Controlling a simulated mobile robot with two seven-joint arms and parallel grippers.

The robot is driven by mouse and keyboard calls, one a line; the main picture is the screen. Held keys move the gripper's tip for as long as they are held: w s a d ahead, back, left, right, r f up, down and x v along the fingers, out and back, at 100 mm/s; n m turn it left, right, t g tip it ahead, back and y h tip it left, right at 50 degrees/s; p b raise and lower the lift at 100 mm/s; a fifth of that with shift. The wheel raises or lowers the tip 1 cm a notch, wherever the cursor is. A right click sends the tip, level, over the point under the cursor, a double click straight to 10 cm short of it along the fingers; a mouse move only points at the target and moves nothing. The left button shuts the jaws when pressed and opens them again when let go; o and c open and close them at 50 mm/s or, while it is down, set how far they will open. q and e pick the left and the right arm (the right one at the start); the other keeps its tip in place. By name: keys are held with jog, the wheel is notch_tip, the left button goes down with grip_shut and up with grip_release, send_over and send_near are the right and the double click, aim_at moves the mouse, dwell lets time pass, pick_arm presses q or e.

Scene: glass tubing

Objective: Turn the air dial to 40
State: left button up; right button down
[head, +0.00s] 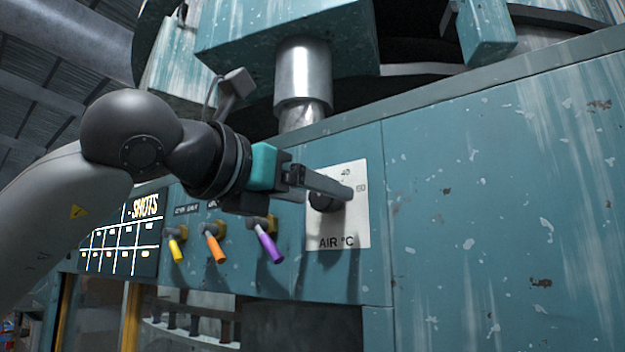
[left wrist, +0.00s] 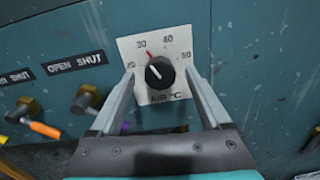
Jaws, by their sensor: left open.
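The air dial is a black round knob (left wrist: 160,73) on a white plate (left wrist: 128,48) marked AIR °C, with 30, 40 and 50 readable in the left wrist view. Its light pointer mark tilts up and left, toward about the 30. In the head view the plate (head: 335,240) is on the teal panel and the knob (head: 322,202) is partly hidden by my fingers. My left gripper (head: 345,192) is open in front of the dial. In the left wrist view its fingers (left wrist: 160,78) stand left and right of the knob, with gaps showing; contact cannot be told.
Valves with yellow (head: 175,250), orange (head: 215,248) and purple (head: 269,247) handles stick out left of the dial, below my left wrist. A dark SHOTS board (head: 120,235) is further left. The teal panel (head: 480,220) right of the dial is bare.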

pick_arm(q)
jog(key=shift+w+d, duration=0.1)
grip_shut()
dwell(0.7)
